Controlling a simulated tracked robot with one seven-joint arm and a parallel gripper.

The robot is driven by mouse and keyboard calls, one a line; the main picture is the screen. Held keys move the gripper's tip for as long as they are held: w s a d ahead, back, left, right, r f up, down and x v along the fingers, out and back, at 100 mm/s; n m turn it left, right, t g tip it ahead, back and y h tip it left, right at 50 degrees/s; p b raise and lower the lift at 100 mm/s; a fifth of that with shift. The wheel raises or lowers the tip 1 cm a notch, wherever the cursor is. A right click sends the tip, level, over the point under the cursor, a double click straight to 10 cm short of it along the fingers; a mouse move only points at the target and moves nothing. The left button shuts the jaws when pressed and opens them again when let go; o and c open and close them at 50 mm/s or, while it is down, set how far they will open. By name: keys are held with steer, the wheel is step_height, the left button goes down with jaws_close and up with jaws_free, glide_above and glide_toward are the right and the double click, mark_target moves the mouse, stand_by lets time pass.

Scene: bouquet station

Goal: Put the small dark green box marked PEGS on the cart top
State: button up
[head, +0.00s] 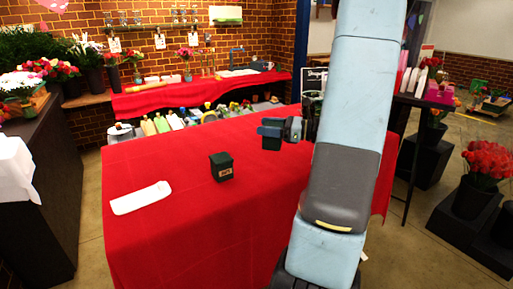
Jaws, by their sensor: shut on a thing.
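A small dark green box (221,168) with a pale label stands upright on the red-covered table (190,225) in the head view. The label's letters are too small to read surely. My gripper (272,133) is above the table, to the right of this box and apart from it. It is shut on a small dark thing at its tip, which I cannot tell clearly from the fingers. My arm hides the table's right part. I cannot tell which surface is the cart top.
A white cloth-like piece (141,198) lies on the table's left. Several bottles (160,123) and tools line its far edge. A dark stand with a pink crate (440,92) is at the right, with red roses (487,163) in front. The table's front middle is clear.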

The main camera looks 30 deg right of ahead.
steer(key=shift+w+a+f, duration=0.1)
steer(key=shift+w+f, duration=0.95)
steer(key=shift+f, duration=0.55)
steer(key=shift+w+f, duration=1)
steer(key=shift+f, duration=0.65)
steer(key=shift+w+a+f, duration=0.1)
steer(key=shift+w+f, duration=0.95)
steer(key=shift+f, duration=0.55)
steer(key=o, duration=1.1)
steer(key=shift+f, duration=0.1)
